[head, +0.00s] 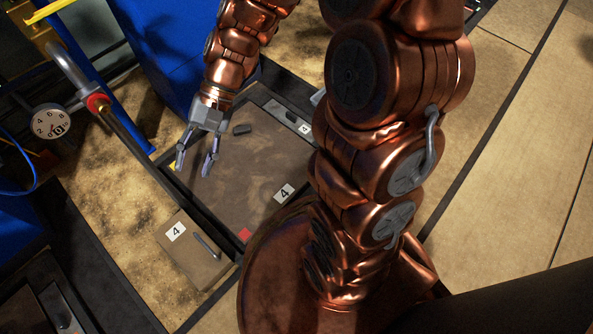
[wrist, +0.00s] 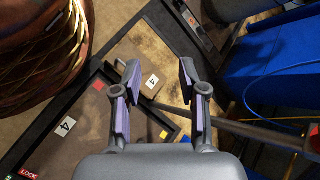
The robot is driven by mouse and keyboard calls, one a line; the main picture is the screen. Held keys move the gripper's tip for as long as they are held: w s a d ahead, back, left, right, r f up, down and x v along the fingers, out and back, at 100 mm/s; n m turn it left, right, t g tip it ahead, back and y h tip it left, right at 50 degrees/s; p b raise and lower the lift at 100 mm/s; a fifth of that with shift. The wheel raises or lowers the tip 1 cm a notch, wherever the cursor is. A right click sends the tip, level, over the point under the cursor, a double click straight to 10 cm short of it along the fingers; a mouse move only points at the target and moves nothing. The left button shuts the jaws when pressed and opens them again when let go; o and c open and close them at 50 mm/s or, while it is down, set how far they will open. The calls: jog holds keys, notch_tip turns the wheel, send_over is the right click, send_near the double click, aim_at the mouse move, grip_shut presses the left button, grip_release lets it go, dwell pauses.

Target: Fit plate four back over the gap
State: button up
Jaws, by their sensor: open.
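A brown plate marked 4 (head: 207,266), with a grey bar handle, lies to the left of a dark-framed floor platform (head: 240,170). It also shows beyond my fingers in the wrist view (wrist: 154,68). My gripper (head: 193,172) is open and empty over the platform's left edge, farther back than the plate and apart from it. In the wrist view my gripper (wrist: 159,64) has its fingers spread, and the left finger covers part of the plate. A dark strip runs along the platform's left side; I cannot tell whether it is the gap.
A pipe (head: 110,115) with a dial gauge (head: 51,121) slants toward the platform's left edge. A blue cabinet (head: 170,60) stands behind. A small dark piece (head: 241,129) sits on the platform. Open tan floor (head: 490,130) lies to the right.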

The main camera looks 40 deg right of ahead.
jog(key=s+d+r+n+t+h, duration=0.1)
jog(key=s+d+n+h, duration=0.3)
jog(key=s+d+h, duration=0.4)
jog(key=s+d, duration=0.6)
jog(key=shift+s+n+h, duration=0.2)
jog(key=shift+n+h, duration=0.2)
jog(key=shift+r, duration=0.15)
